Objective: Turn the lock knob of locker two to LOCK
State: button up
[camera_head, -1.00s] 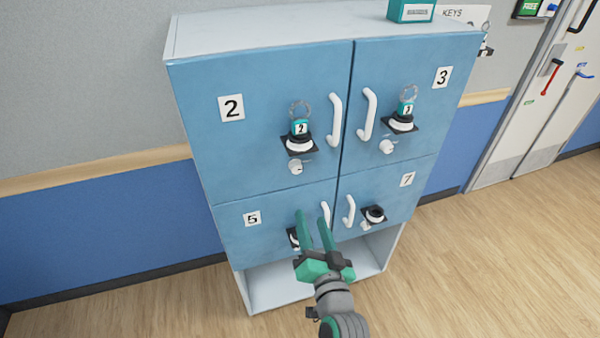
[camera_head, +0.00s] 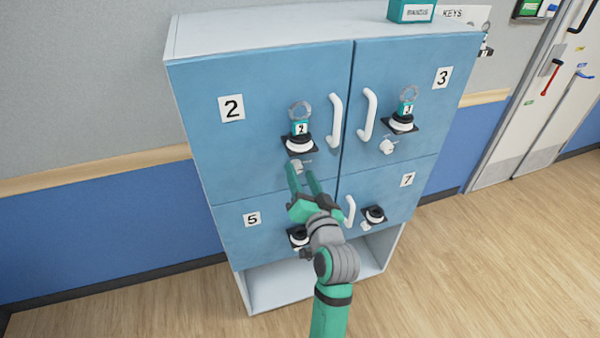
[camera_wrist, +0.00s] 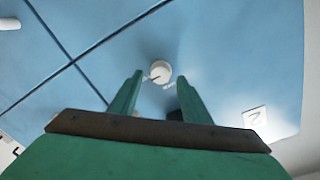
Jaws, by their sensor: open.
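Locker two is the blue upper left door (camera_head: 255,105) with a "2" label (camera_head: 231,108). Its small white lock knob (camera_head: 297,165) sits below a black holder with a teal key tag (camera_head: 300,129). In the wrist view the round knob (camera_wrist: 160,70) with a dark slot lies just beyond the fingertips, roughly between them. I cannot read any LOCK marking. My gripper (camera_head: 301,172) is open and empty at the knob, its green fingers (camera_wrist: 158,80) one on each side. Whether they touch it cannot be told.
White door handles (camera_head: 335,120) stand out right of the knob and on locker three (camera_head: 367,114). Lockers five and seven lie below, with a black holder (camera_head: 374,215) on seven. A teal box (camera_head: 411,11) stands on top. Floor at right is clear.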

jog(key=shift+x, duration=0.8)
jog(key=shift+c, duration=0.6)
jog(key=c, duration=0.9)
jog(key=shift+c, duration=0.2)
